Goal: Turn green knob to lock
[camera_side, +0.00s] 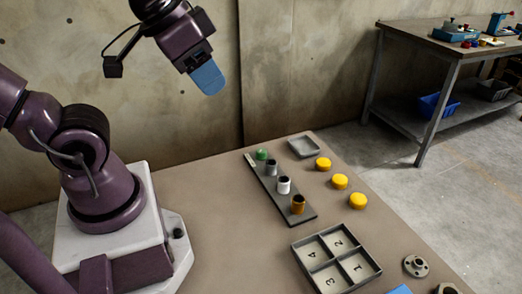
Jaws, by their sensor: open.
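The green knob (262,154) sits at the far end of a long dark rack (284,194) on the table. A dark grey cylinder, a white cylinder and an orange-brown cylinder stand in a row on the same rack, in front of the knob. My gripper (208,79) is high above the table at the upper left of the knob, well apart from it. Its blue fingers point down and to the right. It is open, and no object shows in it. The knob's markings are too small to read.
Several yellow round caps (340,181) and a small grey tray (304,147) lie right of the rack. A numbered four-compartment tray (336,258) stands nearer, with a grey flanged part (416,266) to its right. A workbench (440,40) stands behind. Space above the rack is clear.

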